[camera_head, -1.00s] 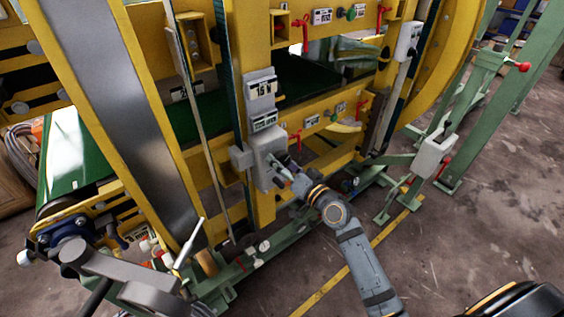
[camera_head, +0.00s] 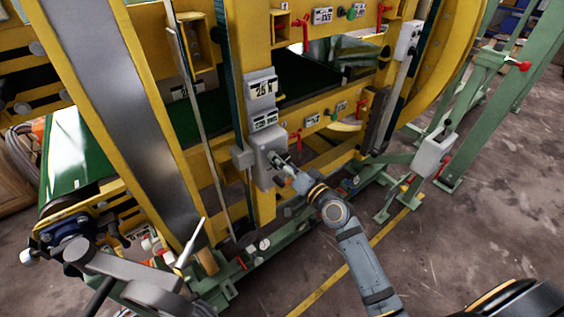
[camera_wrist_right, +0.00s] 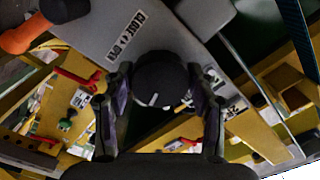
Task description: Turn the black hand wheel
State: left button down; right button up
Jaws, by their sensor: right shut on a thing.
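The black hand wheel (camera_wrist_right: 160,82) shows in the right wrist view as a dark round knob with a small white mark on its face. It sits on a grey housing (camera_wrist_right: 185,20) next to a label reading CLOSE and OPEN. My right gripper (camera_wrist_right: 160,112) has one finger on each side of the wheel and is shut on it. In the head view my right gripper (camera_head: 280,160) is at the front of the grey control box (camera_head: 267,148) and largely hides the wheel. A display (camera_head: 262,89) above the box seems to read 25 %.
The yellow machine frame (camera_head: 262,205) stands around the box, with a green belt (camera_head: 70,150) behind it. Red-handled valves (camera_head: 295,140) are nearby. Green stands (camera_head: 470,100) are at the right. The floor (camera_head: 480,220) at the lower right is mostly clear.

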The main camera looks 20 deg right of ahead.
jog(key=o, duration=1.2)
jog(key=shift+c, duration=0.2)
jog(key=v, duration=0.7)
jog(key=shift+s, duration=0.25)
jog(key=shift+d, duration=0.1)
